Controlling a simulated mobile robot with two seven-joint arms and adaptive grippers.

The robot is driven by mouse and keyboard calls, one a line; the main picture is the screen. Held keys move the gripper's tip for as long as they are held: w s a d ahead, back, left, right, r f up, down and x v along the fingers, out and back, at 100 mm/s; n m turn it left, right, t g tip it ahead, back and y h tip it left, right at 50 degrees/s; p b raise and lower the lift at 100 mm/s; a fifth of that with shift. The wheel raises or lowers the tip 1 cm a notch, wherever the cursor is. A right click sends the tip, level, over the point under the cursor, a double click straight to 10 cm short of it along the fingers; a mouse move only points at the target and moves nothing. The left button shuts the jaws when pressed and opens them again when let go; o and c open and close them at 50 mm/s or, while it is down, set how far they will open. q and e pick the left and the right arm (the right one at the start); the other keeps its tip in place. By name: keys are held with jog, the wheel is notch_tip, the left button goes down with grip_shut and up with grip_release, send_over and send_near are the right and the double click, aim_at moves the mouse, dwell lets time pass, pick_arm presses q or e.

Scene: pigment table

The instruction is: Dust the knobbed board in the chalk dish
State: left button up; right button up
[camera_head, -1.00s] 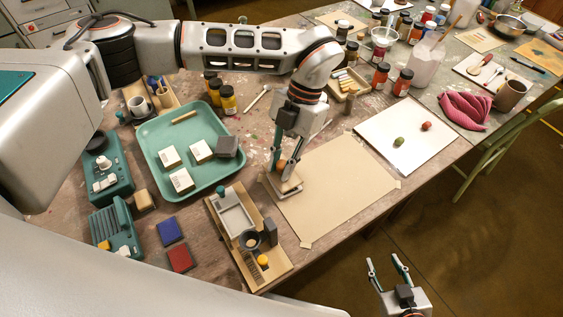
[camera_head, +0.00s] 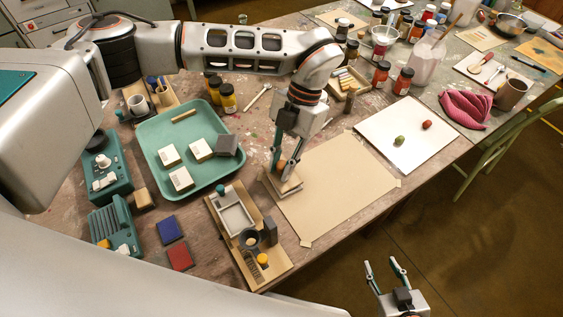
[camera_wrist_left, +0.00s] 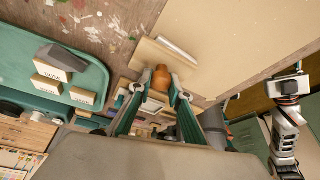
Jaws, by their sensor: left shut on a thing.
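The knobbed board (camera_head: 286,188) is a small pale flat piece with an orange-brown knob (camera_wrist_left: 161,78). It is at the left edge of the beige paper sheet; I cannot tell whether it touches the sheet. My left gripper (camera_head: 285,165) points down from above, its fingers shut on the knob, as the left wrist view (camera_wrist_left: 161,92) also shows. A shallow grey rectangular dish with a pale inside (camera_head: 236,219), apparently the chalk dish, sits in a wooden rack left of the board. My right gripper (camera_head: 381,266) is open and empty, low in the view, off the table.
The wooden rack (camera_head: 275,270) also holds a dark cup, a dark block and a yellow-topped piece. A green tray (camera_head: 160,135) with several blocks lies to the left. The beige sheet (camera_head: 335,190) is bare; a white board (camera_head: 425,150) with two small lumps lies beyond it.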

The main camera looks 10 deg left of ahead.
aim_at(281, 164)
pick_arm(q)
jog(key=shift+f, duration=0.1)
pick_arm(e)
jog(key=shift+w+d+r, duration=0.1)
jog(key=shift+w+r, duration=0.05)
jog(key=shift+w, duration=0.1)
dwell(0.3)
jog(key=shift+s, duration=0.2)
dwell(0.4)
pick_arm(q)
jog(key=shift+f, duration=0.15)
pick_arm(e)
jog(key=shift+r, duration=0.1)
jog(key=shift+w+r, duration=0.1)
jog(key=shift+w, duration=0.15)
pick_arm(q)
jog(key=shift+r+p, duration=1.55)
jog(key=shift+r, duration=0.75)
jog(key=shift+r+p, duration=0.85)
jog(key=shift+r, duration=0.5)
pick_arm(e)
notch_tip(281, 164, up, 6)
jog(key=w, duration=0.1)
jog(key=shift+w+t, duration=0.15)
jog(key=shift+t, duration=0.15)
jog(key=shift+w, duration=0.25)
